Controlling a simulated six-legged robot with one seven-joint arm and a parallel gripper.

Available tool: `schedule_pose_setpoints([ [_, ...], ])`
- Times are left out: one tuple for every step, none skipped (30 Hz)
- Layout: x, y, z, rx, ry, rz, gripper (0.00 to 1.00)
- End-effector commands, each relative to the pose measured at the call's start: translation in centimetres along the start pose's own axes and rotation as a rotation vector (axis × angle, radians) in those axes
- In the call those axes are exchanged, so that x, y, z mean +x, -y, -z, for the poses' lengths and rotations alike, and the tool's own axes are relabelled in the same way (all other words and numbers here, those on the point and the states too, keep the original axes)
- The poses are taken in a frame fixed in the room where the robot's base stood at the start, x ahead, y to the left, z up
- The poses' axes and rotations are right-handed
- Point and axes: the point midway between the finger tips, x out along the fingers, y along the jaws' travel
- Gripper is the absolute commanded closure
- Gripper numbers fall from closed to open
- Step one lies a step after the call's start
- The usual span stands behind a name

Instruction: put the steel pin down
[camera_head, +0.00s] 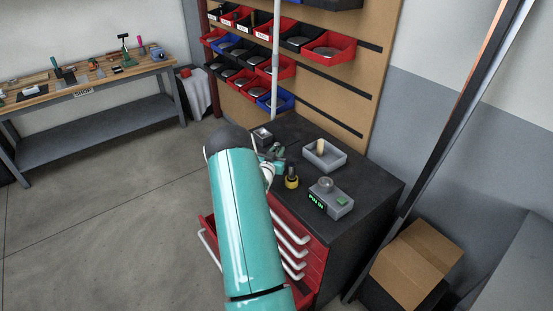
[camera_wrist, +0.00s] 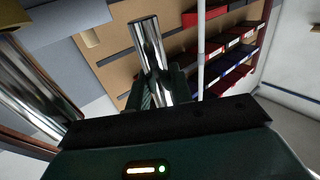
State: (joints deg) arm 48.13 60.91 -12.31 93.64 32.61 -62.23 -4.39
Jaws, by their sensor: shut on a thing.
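My gripper (camera_wrist: 160,82) has its dark green fingers shut on the steel pin (camera_wrist: 150,45), a shiny cylinder that points away from the wrist. In the head view my gripper (camera_head: 275,157) is over the back left part of the dark cabinet top (camera_head: 375,191), partly hidden by my teal arm. The pin cannot be made out clearly there, and I cannot tell whether it touches the top.
On the cabinet top are a grey tray (camera_head: 334,164) with a tan piece in it, a black and yellow object (camera_head: 291,178), a device with green lettering (camera_head: 334,202) and a small box (camera_head: 262,137). Red drawers (camera_head: 314,269) stand partly open in front. Bins (camera_head: 328,47) hang behind.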

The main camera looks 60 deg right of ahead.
Motion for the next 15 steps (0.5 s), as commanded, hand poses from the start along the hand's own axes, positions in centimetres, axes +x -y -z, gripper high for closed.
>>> schedule_pose_setpoints([
  [0.3, 0.1, -0.3, 0.001, -0.003, -0.001, 1.00],
  [0.4, 0.1, -0.4, 0.001, -0.003, -0.001, 1.00],
  [0.6, 0.2, -0.5, 0.002, -0.004, -0.001, 1.00],
  [0.7, 0.3, -0.7, 0.002, -0.004, -0.001, 1.00],
  [0.8, 0.4, -0.9, 0.002, -0.003, -0.002, 1.00],
  [1.0, 0.5, -1.4, 0.002, -0.002, -0.002, 1.00],
  [0.9, 0.5, -1.9, 0.001, -0.001, -0.002, 1.00],
  [0.9, 0.5, -2.4, 0.001, 0.000, -0.001, 1.00],
  [0.9, 0.5, -3.0, 0.000, 0.000, -0.001, 1.00],
  [0.9, 0.5, -3.4, 0.001, -0.001, -0.001, 1.00],
  [0.9, 0.5, -3.7, 0.001, -0.002, -0.001, 1.00],
  [0.9, 0.5, -4.0, 0.001, -0.003, -0.001, 1.00],
  [0.9, 0.5, -4.1, 0.001, -0.004, -0.001, 1.00],
  [0.9, 0.5, -4.1, 0.002, -0.004, -0.001, 1.00],
  [0.9, 0.5, -4.0, 0.002, -0.004, -0.001, 1.00],
])
